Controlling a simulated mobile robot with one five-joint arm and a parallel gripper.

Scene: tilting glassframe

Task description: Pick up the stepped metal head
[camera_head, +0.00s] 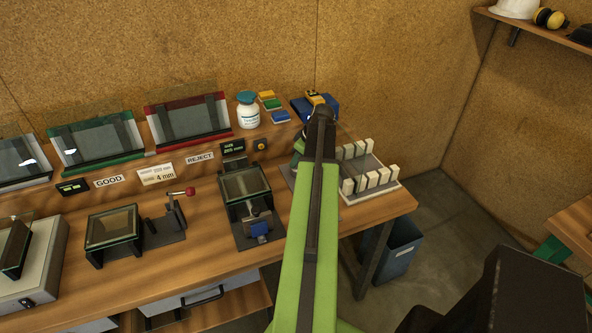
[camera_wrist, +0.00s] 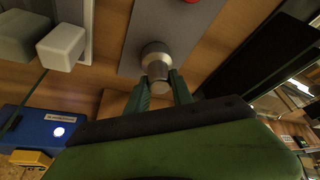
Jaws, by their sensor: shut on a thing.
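The stepped metal head (camera_wrist: 156,56) is a silvery round piece with a wide collar and a narrower end, in the upper middle of the wrist view. My gripper (camera_wrist: 160,86) has its two green fingers on either side of the narrow end and is shut on it. The head's wide part is over a grey plate (camera_wrist: 190,25); I cannot tell whether it touches the plate. In the head view my arm hides the metal head and most of the gripper.
A rack with white blocks (camera_head: 372,180) stands right of my arm, and a blue box (camera_head: 328,106) behind it. A glass-topped fixture (camera_head: 243,185) and a red-knobbed lever (camera_head: 178,199) stand left. A white bottle (camera_head: 248,113) is at the back.

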